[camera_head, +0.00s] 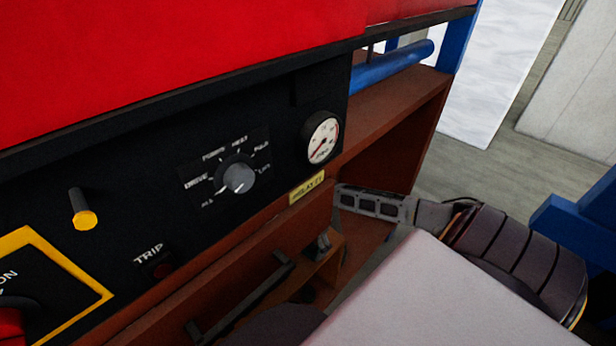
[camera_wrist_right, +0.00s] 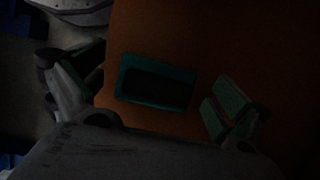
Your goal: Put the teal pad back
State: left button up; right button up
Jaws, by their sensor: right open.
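In the right wrist view a teal-edged rectangle (camera_wrist_right: 158,66) with a dark middle shows against an orange-brown panel. I take it for the teal pad, but the picture is too dark to tell whether it is a solid pad or a frame around a recess. My right gripper (camera_wrist_right: 150,88) is open, with one finger on each side of the rectangle and nothing visibly held. In the head view my right gripper (camera_head: 348,200) reaches into the brown compartment below the control panel. The pad does not show there. My left gripper is not in view.
The black control panel (camera_head: 265,110) carries a knob (camera_head: 238,178), a gauge (camera_head: 322,138) and a yellow label (camera_head: 306,188). Brown shelf walls (camera_head: 400,130) and a dark bar (camera_head: 240,302) lie close around the right gripper. A blue tube (camera_head: 392,66) is above.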

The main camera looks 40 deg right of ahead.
jog(key=shift+d+r, duration=0.25)
jog(key=shift+r, duration=0.3)
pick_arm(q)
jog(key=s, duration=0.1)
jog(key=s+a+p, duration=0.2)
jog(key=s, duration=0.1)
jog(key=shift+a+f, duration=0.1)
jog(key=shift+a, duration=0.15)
pick_arm(e)
jog(key=v, duration=1)
jog(key=shift+d+r, duration=0.2)
jog(key=shift+r, duration=0.15)
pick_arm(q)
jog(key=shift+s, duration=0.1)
